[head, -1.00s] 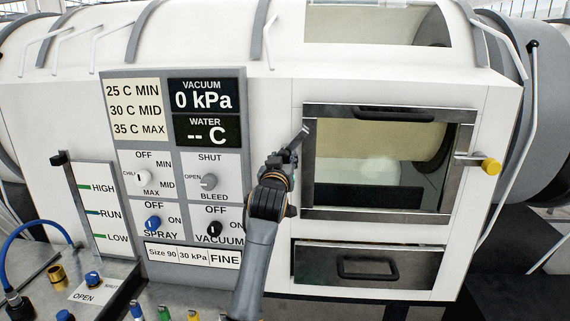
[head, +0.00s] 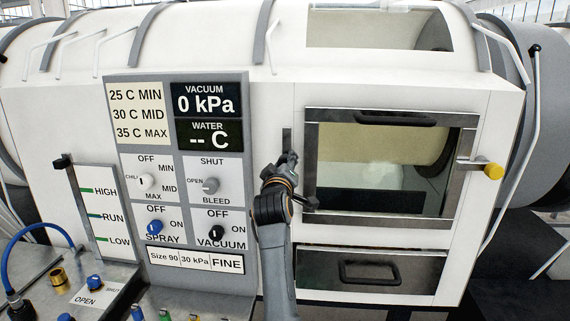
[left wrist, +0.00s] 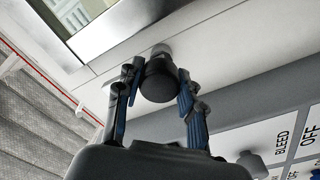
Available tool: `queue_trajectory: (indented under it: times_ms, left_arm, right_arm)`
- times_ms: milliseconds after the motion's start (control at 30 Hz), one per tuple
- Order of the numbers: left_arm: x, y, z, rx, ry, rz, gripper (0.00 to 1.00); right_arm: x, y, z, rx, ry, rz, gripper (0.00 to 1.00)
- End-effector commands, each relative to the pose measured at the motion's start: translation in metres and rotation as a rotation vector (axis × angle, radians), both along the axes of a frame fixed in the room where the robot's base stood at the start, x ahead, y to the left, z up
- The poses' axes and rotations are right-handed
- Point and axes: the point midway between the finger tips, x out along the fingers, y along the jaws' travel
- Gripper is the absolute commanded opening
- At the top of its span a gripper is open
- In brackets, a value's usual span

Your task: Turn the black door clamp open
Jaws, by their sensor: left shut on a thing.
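The black door clamp's round knob (left wrist: 158,80) shows in the left wrist view, with a short metal stem behind it at the white wall. My left gripper (left wrist: 160,71) has its blue-grey fingers on both sides of the knob, shut on it. In the head view the left gripper (head: 288,158) is just left of the door's frame and hides most of the clamp. A dark upright plate (head: 287,138) shows above the fingertips. The door (head: 385,165), with a glass pane and metal frame, sits flush in the machine front. My right gripper is not in view.
A drawer (head: 415,270) is below the door. The control panel (head: 160,190) with its knobs is close to the left of my left arm. A metal bench with fittings is at lower left.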

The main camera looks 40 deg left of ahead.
Motion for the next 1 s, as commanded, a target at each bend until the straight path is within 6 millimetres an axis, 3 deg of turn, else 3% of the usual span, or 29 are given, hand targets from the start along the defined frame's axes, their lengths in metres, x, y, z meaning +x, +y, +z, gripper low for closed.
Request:
queue_trajectory:
  times_ms: [500, 533, 633, 1000]
  left_arm:
    - [-0.0007, 0.0005, 0.0070, -0.011, -0.025, 0.002, 0.00]
    - [-0.0007, 0.0004, 0.0071, -0.011, -0.025, 0.002, 0.42]
    - [-0.0006, 0.0003, 0.0062, -0.011, -0.022, 0.001, 0.61]
    - [-0.0029, -0.0017, 0.0018, -0.013, -0.014, 0.000, 0.61]
  right_arm:
    - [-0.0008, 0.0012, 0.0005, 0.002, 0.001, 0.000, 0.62]
    - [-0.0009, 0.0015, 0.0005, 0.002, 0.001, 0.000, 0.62]
    - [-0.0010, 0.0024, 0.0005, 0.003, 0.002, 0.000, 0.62]
    - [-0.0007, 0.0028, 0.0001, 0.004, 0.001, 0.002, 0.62]
